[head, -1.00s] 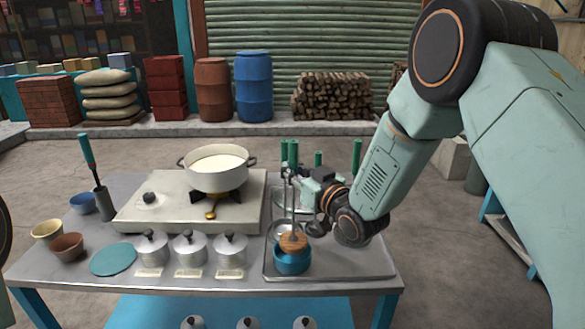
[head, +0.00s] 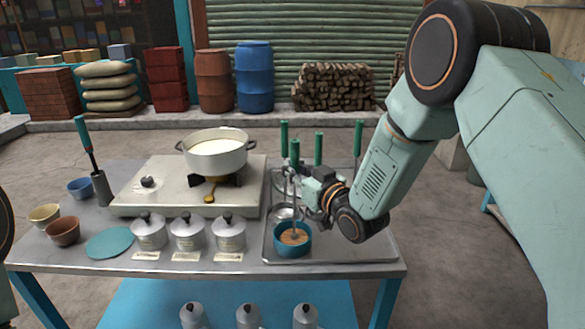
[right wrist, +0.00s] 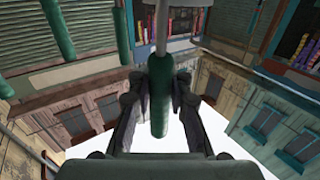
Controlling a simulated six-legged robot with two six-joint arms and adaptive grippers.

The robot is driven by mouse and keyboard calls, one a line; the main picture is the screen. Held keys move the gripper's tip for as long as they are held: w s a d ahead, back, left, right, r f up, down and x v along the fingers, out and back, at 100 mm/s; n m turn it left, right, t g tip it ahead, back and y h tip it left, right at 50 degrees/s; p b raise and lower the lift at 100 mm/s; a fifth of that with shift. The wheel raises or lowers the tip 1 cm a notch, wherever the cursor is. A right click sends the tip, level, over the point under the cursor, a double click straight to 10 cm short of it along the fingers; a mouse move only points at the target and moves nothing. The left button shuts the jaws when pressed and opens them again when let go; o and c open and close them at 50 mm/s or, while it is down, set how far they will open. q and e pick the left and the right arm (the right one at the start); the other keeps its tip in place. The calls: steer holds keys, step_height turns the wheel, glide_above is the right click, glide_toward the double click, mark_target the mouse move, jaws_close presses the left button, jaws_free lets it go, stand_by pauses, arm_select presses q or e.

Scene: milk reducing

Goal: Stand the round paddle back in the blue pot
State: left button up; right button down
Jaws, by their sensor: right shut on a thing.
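The round paddle has a wooden disc (head: 294,237), a thin upright metal shaft and a green handle. My right gripper (head: 298,181) is shut on the green handle, which also shows between the fingers in the right wrist view (right wrist: 160,95). The disc sits inside the rim of the blue pot (head: 292,251), and the paddle is about upright. I cannot tell whether the disc touches the pot's bottom. The pot stands on the metal tray (head: 350,250). My left gripper is out of view.
Several green-handled tools (head: 319,148) stand behind my right gripper. A stove (head: 130,205) carries a pot of milk (head: 216,152) to the left. Lidded tins (head: 188,234) stand left of the blue pot. The tray's front right is clear.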

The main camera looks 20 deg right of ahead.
steer(key=c, duration=1.5)
jaws_free()
steer(key=shift+a+r, duration=0.1)
steer(key=shift+a, duration=0.15)
steer(key=shift+o, duration=1.7)
steer(key=shift+d, duration=0.2)
steer(key=shift+a, duration=0.1)
steer(key=v, duration=1.2)
